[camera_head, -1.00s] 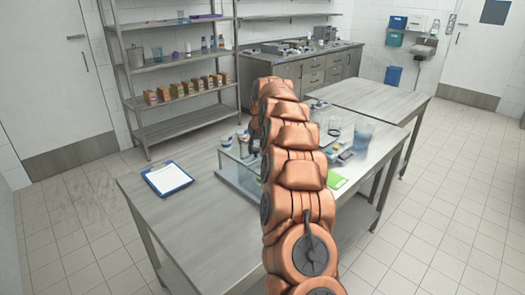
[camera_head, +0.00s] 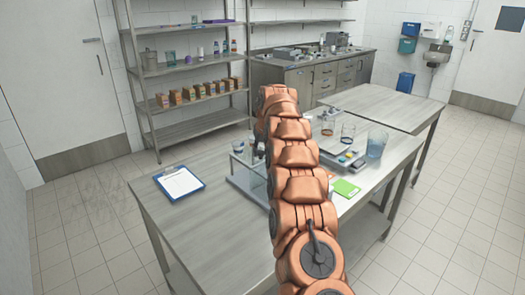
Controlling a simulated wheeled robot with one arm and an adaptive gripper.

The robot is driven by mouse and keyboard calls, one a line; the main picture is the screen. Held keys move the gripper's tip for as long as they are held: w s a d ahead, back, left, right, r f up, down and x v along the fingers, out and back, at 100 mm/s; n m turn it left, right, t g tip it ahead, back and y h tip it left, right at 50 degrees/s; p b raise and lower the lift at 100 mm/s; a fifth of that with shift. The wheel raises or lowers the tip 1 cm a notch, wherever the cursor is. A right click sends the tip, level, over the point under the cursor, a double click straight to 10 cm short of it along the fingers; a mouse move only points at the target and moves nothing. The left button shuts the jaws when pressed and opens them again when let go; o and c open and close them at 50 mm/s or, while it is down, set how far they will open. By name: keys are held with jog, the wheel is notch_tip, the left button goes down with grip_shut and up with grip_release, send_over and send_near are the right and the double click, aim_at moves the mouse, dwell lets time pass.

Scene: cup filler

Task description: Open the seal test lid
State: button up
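A device with clear upright panels and a pale base (camera_head: 246,186) stands on the near steel table, left of my copper-coloured arm. My arm covers its right part. Small dark and white pieces show at its top. I cannot make out a seal test lid or tell whether it is open. A dark shape (camera_head: 257,149) at the arm's left edge, over the device, may be my gripper. Its fingers are too small and too hidden to tell open from shut, or whether they touch anything.
A clipboard (camera_head: 180,183) lies on the table's left part. Right of my arm are a green pad (camera_head: 345,188), a grey tray device (camera_head: 343,156), two clear cups and a bluish beaker (camera_head: 376,143). The table's front left (camera_head: 210,235) is clear.

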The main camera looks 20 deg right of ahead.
jog(key=o, duration=0.4)
jog(key=v, duration=1.2)
jog(key=shift+a, duration=0.1)
